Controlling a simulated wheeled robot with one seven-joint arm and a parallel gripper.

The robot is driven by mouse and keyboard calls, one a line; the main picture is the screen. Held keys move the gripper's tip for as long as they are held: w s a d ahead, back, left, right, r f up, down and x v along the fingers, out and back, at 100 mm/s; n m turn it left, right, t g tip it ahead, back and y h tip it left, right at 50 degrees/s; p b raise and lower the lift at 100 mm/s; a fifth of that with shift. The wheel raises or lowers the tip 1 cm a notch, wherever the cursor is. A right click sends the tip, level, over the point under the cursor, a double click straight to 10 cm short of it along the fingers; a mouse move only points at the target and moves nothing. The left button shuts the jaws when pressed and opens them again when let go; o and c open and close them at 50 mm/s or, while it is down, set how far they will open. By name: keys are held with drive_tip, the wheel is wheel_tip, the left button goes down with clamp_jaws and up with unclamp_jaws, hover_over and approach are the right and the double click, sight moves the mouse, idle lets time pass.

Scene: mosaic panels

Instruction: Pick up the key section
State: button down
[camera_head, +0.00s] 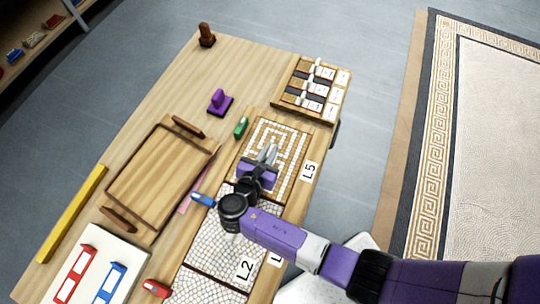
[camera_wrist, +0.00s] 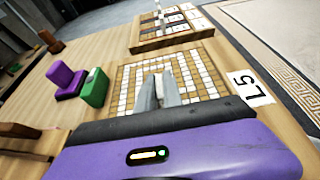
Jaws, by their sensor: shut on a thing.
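The key section (camera_head: 289,140) is a square wooden-edged panel with a white-and-tan key pattern, beside the label L5 (camera_head: 310,171). It also shows in the wrist view (camera_wrist: 205,65). My gripper (camera_head: 269,152) is over the middle of this panel. In the wrist view its grey fingers (camera_wrist: 168,90) stand close together against the pattern and are shut on the section. The grip itself is hidden by the fingers and the purple gripper body. I cannot tell whether the panel is clear of the table.
Past the panel is a wooden rack (camera_head: 291,103) with white-handled pieces. A purple block (camera_head: 220,103) and a green piece (camera_head: 241,127) stand to the left. A wooden tray (camera_head: 158,182) lies farther left. A grey mosaic panel labelled L2 (camera_head: 222,238) lies nearer me.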

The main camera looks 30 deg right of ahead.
sight(270, 150)
drive_tip(key=shift+r, duration=0.1)
wheel_tip(270, 150, up, 20)
drive_tip(key=p, duration=0.5)
